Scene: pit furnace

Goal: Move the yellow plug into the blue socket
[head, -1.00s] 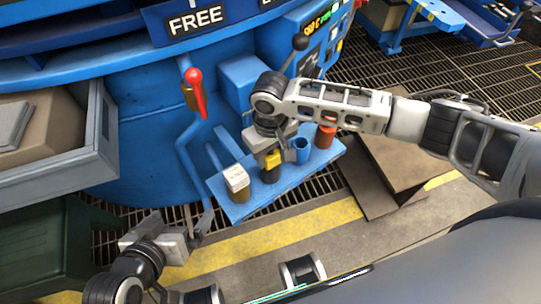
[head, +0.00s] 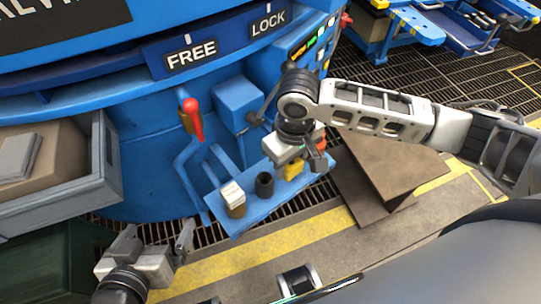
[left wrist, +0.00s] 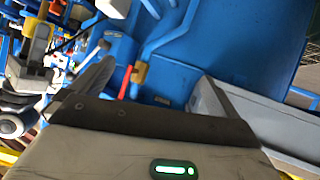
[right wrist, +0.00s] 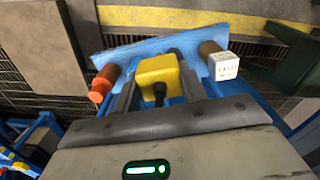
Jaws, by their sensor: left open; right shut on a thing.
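The yellow plug (head: 293,170) is between the fingers of my right gripper (head: 303,162), which is shut on it; the plug (right wrist: 158,80) also fills the gap in the right wrist view. The plug is over the right part of the blue shelf (head: 247,215), between the empty black socket (head: 264,184) and the orange plug (head: 320,140). The blue socket is hidden behind the plug and gripper, so I cannot tell whether the plug is above it or inside it. My left gripper (head: 155,245) is open and empty, left of the shelf and apart from it.
A white plug (head: 232,194) stands at the shelf's left end. A red-handled lever (head: 193,118) and blue pipes rise behind the shelf. A grey tray (head: 62,210) is at left. Brown plates (head: 390,165) lie on the floor at right.

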